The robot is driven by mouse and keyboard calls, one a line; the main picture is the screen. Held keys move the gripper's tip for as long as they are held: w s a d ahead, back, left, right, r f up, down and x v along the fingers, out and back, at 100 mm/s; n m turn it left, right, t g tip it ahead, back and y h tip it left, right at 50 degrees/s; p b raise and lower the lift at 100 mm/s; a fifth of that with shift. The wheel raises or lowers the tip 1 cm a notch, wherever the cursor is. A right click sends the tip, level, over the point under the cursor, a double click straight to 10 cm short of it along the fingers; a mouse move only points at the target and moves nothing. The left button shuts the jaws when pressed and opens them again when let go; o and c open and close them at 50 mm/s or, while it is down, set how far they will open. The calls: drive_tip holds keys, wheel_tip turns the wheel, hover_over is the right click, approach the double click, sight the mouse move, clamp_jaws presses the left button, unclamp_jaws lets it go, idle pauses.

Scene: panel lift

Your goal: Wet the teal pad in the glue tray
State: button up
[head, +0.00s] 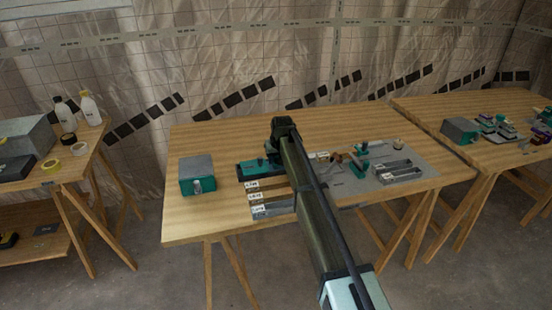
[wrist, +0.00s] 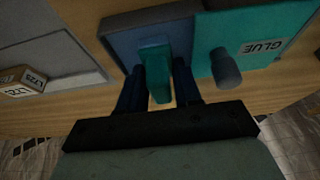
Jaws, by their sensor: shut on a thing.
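In the wrist view my gripper (wrist: 158,80) is shut on a teal pad (wrist: 153,62), with one dark finger on each side of it. The pad is over the dark grey open part of the glue tray (wrist: 120,32). I cannot tell whether its underside touches the tray floor. Next to it is the tray's teal section (wrist: 213,28) with a GLUE label and a grey knob. In the head view my arm covers the gripper and pad; the teal tray (head: 252,169) shows just left of the arm.
A grey box with teal (head: 197,174) stands left of the tray on the wooden table (head: 210,222). Labelled strips (head: 256,197) lie in front of the tray. A grey mat (head: 430,181) with several small parts is to the right. Labelled blocks (wrist: 22,82) show at the wrist view's left.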

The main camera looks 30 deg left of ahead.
idle(0.4)
drive_tip(key=shift+r, duration=3.5)
drive_tip(key=shift+d, duration=0.1)
drive_tip(key=shift+m, duration=0.3)
drive_tip(key=s+d, duration=0.2)
drive_tip(key=s+d+f, duration=0.1)
drive_tip(key=s+d, duration=0.1)
drive_tip(key=s, duration=0.1)
drive_tip(key=s+d, duration=0.2)
drive_tip(key=shift+s+d+f, duration=0.15)
drive_tip(key=shift+d, duration=0.2)
drive_tip(key=shift+m, duration=0.3)
drive_tip(key=d, duration=0.2)
drive_tip(key=s+d, duration=0.1)
drive_tip(key=d, duration=0.1)
drive_tip(key=s+d, duration=0.1)
drive_tip(key=d, duration=0.1)
drive_tip(key=shift+s+d+f, duration=0.15)
drive_tip(key=shift+d+f, duration=0.2)
drive_tip(key=s+d+f+m+t+h, duration=0.1)
drive_tip(key=d+m, duration=0.6)
drive_tip(key=d, duration=4.4)
drive_tip(key=shift+s+f+m+h, duration=0.4)
drive_tip(key=shift+s+f+h, duration=0.2)
drive_tip(key=shift+h, duration=0.5)
